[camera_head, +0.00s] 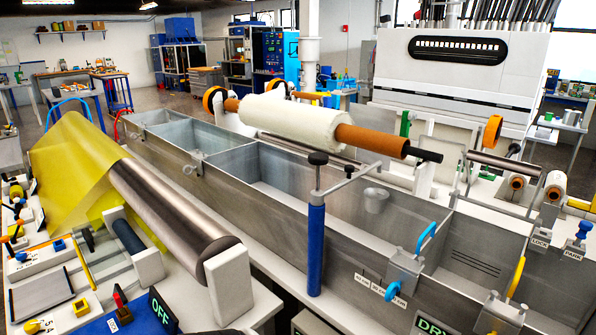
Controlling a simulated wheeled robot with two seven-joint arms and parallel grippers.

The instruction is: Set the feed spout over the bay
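The feed spout looks to be the grey swing arm (347,181) on an upright blue post (316,248) with a black knob (318,158) on top. The post stands at the near side of the long metal bath (222,142). The arm points right and back, across the bath's near wall. A small grey cup (376,199) shows below the arm's end, against the inside of the bath; I cannot tell whether it is joined to the arm. The bath is split into several open bays, and which one is meant is not marked clearly. Neither of my grippers is in view.
A white roll on an orange core (290,118) lies above the bath. Blue (427,236) and yellow (516,277) handles rise at the bath's right end. An OFF sign (160,309) sits in front.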

